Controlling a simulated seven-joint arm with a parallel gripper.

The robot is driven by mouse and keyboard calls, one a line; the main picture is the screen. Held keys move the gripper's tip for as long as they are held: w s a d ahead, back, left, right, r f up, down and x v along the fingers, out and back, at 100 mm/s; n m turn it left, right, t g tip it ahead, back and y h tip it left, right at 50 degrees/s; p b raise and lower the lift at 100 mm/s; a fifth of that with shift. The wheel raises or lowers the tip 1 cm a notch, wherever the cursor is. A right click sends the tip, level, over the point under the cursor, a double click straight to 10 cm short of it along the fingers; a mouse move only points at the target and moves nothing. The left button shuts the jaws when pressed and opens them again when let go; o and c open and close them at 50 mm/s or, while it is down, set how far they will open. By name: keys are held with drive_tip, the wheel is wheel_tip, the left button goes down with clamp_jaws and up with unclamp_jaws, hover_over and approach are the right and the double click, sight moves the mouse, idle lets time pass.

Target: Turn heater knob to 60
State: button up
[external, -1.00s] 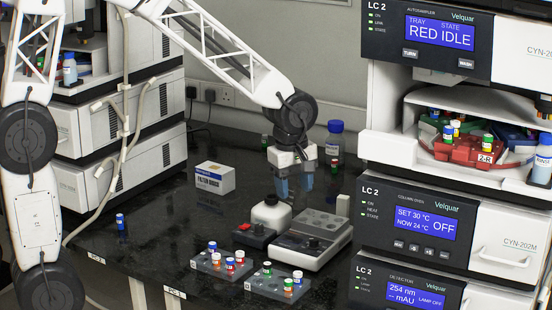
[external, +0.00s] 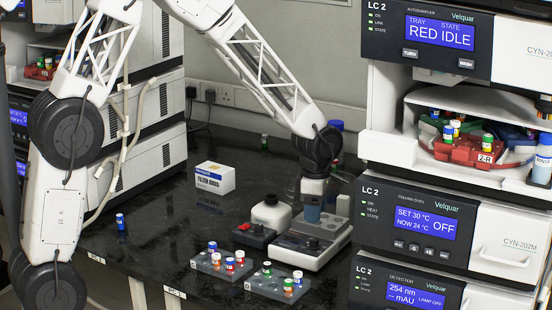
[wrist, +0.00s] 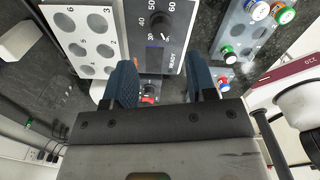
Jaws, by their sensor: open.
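The heater block (external: 318,243) is a light grey unit with a dark front panel on the black bench. In the wrist view, its dark heater knob (wrist: 162,24) sits on a panel marked 30, 40, 50 and 60, near the top edge of the picture. My gripper (external: 313,212) is above the heater block, pointing down. In the wrist view its two blue fingers (wrist: 163,78) are apart with nothing between them. The knob lies beyond the fingertips, and I see no contact.
Two grey vial racks (external: 205,263) are in front. A white carton (external: 214,177) is behind left. The instrument stack (external: 400,200) rises at right.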

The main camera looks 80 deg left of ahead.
sight(314, 239)
idle(0.3)
drive_tip(key=shift+f, duration=3.9)
drive_tip(key=shift+c, duration=0.2)
drive_tip(key=c, duration=0.9)
